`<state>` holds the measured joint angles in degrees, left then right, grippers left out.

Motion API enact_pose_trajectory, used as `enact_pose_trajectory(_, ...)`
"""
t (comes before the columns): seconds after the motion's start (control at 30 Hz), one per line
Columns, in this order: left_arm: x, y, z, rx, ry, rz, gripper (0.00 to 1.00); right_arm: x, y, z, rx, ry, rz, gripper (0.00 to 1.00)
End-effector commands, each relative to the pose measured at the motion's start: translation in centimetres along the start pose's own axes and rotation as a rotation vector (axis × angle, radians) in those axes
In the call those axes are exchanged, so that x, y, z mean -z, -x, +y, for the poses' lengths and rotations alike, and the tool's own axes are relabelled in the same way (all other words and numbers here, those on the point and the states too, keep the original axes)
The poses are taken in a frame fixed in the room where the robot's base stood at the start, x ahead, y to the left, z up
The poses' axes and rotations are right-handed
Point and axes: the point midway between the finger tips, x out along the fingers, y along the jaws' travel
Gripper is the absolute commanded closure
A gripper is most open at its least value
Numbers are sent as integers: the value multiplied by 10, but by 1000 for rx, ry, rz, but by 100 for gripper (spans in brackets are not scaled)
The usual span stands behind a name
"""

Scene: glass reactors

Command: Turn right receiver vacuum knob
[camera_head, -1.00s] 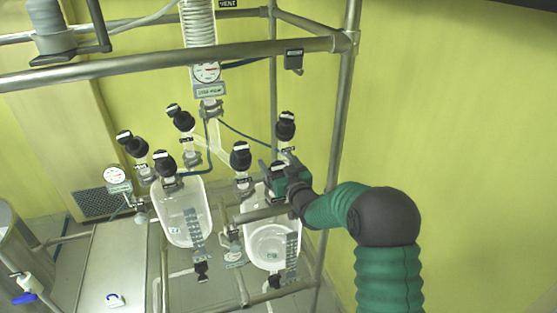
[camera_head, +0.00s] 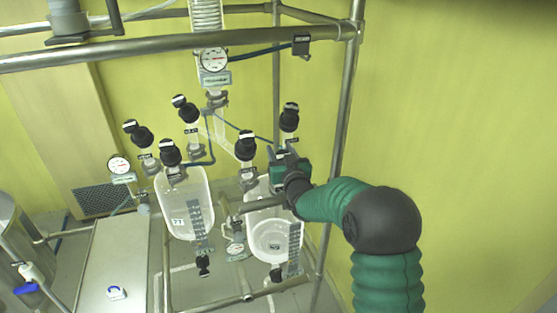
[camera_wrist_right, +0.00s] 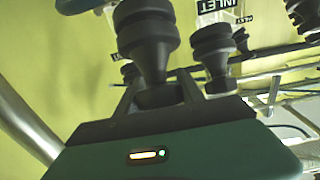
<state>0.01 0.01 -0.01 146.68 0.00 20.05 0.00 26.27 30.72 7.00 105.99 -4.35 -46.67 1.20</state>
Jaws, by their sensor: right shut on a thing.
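My right gripper (camera_head: 283,160) is at the top of the right glass receiver (camera_head: 272,232) in the head view. In the right wrist view, a black ribbed knob (camera_wrist_right: 150,40) with a tapered lower end stands between the two dark fingers (camera_wrist_right: 158,98), which are shut on it. In the head view my gripper mostly hides this knob, and no label for it is readable. My left gripper is not in view.
Close by stand other black knobs, one left of my gripper (camera_head: 245,146) and one above it (camera_head: 290,117). A neighbouring knob (camera_wrist_right: 213,48) by an INLET label is close in the wrist view. The left receiver (camera_head: 185,205) and a metal post (camera_head: 342,140) flank the spot.

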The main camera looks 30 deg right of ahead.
Motion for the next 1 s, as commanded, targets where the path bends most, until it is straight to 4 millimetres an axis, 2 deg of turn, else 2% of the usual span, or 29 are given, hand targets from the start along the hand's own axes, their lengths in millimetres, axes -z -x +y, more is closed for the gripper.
enact_pose_trajectory(0.03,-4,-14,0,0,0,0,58,-11,0,-4,-17,-15,-7,95)
enact_pose_trajectory(0.1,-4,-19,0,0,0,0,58,-10,1,-3,-48,-32,-8,95)
enact_pose_trajectory(0.47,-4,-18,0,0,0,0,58,-6,1,0,-73,-49,-14,96)
enact_pose_trajectory(0.5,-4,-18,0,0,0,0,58,-6,1,0,-73,-48,-14,51)
enact_pose_trajectory(0.63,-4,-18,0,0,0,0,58,-5,1,0,-73,-48,-11,34)
enact_pose_trajectory(1.0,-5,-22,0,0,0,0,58,-3,7,0,-73,-48,-4,33)
